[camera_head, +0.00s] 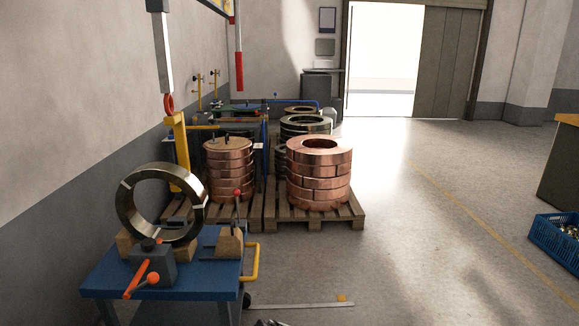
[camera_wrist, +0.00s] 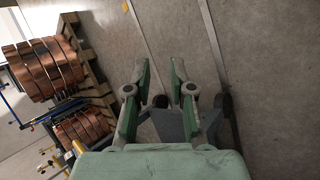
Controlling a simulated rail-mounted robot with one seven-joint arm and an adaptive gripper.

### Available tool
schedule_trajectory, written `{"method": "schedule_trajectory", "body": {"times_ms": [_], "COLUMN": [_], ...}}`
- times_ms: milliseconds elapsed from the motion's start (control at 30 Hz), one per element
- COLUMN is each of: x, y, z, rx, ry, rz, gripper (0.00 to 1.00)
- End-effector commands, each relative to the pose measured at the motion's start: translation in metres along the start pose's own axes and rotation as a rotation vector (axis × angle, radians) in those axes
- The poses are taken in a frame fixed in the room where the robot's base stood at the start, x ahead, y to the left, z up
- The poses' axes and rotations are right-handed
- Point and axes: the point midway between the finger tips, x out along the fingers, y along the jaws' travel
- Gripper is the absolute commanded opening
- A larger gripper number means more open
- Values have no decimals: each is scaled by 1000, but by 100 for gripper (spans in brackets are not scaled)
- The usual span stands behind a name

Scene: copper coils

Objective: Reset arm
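My gripper (camera_wrist: 161,75) shows in the wrist view with its two green and grey fingers apart and nothing between them. Bare grey floor lies beyond the fingertips. In the head view only a small grey piece shows at the bottom edge, probably my gripper's tip (camera_head: 268,322); most of the arm is out of view. Copper coil stacks stand on wooden pallets in the head view: one at the centre (camera_head: 318,180) and one to its left (camera_head: 228,165). Coils also show in the wrist view at upper left (camera_wrist: 42,68), well apart from my gripper.
A blue work table (camera_head: 190,280) holds an upright steel-coloured ring (camera_head: 127,212) at lower left. A blue crate (camera_head: 552,245) sits at the right edge. The floor (camera_head: 420,240) between is mostly clear, up to a bright doorway (camera_head: 385,60).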

Motion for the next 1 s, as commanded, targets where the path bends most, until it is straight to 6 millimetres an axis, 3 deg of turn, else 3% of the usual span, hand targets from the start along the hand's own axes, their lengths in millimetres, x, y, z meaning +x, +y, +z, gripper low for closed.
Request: {"method": "schedule_trajectory", "body": {"times_ms": [33,167,267,367,500,600,800,1000], "x": [-2,-2,-13,-35,-80,-118,-173,-190], "y": [-21,-83,-130,-175,-231,-263,-299,-310], "z": [33,99,149,197,260,297,352,376], "rx": [65,242,371,494,645,723,799,826], "ry": [-38,-149,-246,-354,-509,-605,-728,-786], "rz": [-75,-269,-413,-553,-740,-856,-983,-1016], "gripper": [23,23,23,23,23,23,23,23]}}
